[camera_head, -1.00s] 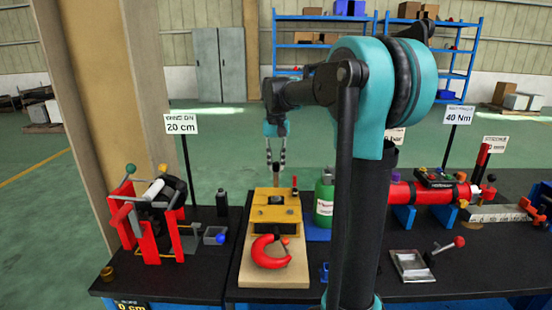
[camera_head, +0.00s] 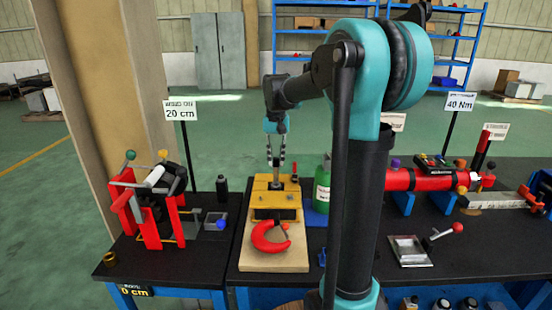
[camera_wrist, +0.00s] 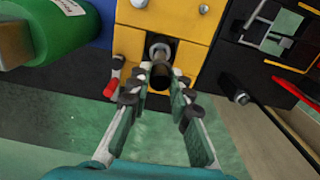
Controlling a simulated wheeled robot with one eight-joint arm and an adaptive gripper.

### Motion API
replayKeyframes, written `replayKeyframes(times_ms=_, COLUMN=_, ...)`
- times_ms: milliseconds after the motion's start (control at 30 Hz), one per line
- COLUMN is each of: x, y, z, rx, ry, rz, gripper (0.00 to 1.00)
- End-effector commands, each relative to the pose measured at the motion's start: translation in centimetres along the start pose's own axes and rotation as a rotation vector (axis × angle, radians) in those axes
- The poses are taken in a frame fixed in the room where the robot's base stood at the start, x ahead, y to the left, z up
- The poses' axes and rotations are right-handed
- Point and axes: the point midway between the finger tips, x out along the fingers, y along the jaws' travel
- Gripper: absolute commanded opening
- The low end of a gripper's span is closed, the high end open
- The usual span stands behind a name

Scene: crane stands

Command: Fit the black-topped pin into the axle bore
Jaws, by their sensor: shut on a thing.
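My gripper (camera_head: 276,161) is above the yellow block (camera_head: 262,213) on the wooden board, pointing down. It is shut on the pin (camera_head: 276,173), a short grey cylinder. In the wrist view the pin (camera_wrist: 160,72) stands between the fingertips, its dark end towards the camera. Its far end is over or at a dark slot in the yellow block (camera_wrist: 130,14). I cannot tell whether it has entered the axle bore; the bore itself is hidden behind the pin. A red curved shackle (camera_head: 268,243) lies on the board in front of the block.
A green bottle (camera_head: 322,186) stands close right of the block. A small red-handled piece (camera_wrist: 114,78) is beside the block. A red frame (camera_head: 150,215) stands on the left bench, and a black cylinder (camera_head: 221,187) stands near it. A metal tray (camera_head: 409,250) lies at right.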

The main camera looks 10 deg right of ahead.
Motion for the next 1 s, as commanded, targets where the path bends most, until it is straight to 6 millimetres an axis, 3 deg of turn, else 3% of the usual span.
replayKeyframes(times_ms=1000, x=1.7, y=0.0, z=0.0, rx=0.000, ry=0.000, rz=0.000, gripper=0.00)
